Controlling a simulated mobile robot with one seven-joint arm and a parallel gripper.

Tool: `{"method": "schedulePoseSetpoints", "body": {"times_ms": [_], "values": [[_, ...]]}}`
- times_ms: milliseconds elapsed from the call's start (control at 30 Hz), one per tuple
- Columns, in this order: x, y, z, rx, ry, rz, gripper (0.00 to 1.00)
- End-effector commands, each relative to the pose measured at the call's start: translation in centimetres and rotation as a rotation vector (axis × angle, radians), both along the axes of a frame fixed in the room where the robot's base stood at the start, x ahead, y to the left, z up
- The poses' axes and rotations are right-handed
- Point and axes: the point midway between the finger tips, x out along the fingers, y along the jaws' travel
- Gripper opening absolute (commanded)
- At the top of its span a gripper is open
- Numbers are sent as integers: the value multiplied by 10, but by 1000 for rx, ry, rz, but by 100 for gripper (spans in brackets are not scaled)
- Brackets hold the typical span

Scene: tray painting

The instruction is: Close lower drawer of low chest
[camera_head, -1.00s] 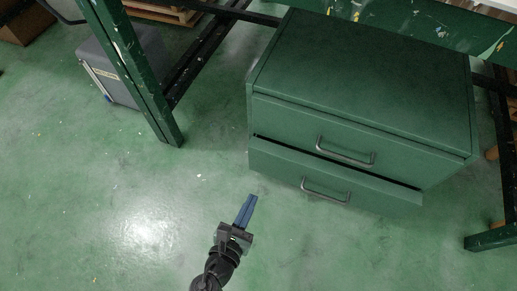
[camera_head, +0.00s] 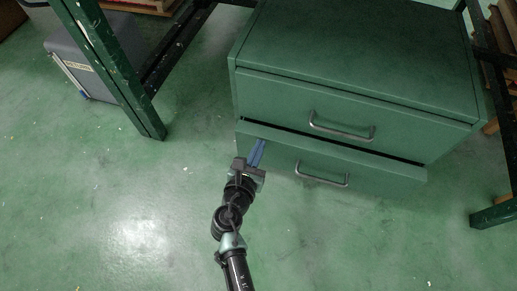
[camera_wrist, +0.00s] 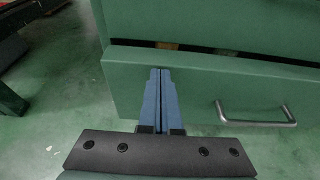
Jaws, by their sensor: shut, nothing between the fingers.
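The low chest (camera_head: 355,50) is green with two drawers. Its lower drawer (camera_head: 385,177) stands out a little, with a dark gap along its top edge; it has a grey bar handle (camera_head: 321,180). In the wrist view the lower drawer front (camera_wrist: 200,75) fills the middle, with its handle (camera_wrist: 256,121) at the right. My gripper (camera_head: 257,152) is shut and empty, its blue fingers at the left part of the lower drawer front. The wrist view shows the fingertips (camera_wrist: 160,72) over the drawer front near its top edge; I cannot tell whether they touch.
The upper drawer (camera_head: 300,100) looks shut. A green bench leg (camera_head: 115,70) stands left of the chest and another (camera_head: 495,214) to the right. A grey box (camera_head: 85,65) stands behind the left leg. The floor in front is clear.

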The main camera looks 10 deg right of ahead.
Motion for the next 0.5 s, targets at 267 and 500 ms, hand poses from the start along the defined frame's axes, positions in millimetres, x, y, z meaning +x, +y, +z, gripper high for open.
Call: {"method": "schedulePoseSetpoints", "body": {"times_ms": [267, 500], "values": [[1, 0, 0, 0, 0, 0, 0], [20, -12, 3, 0, -2, -1, 0]]}}
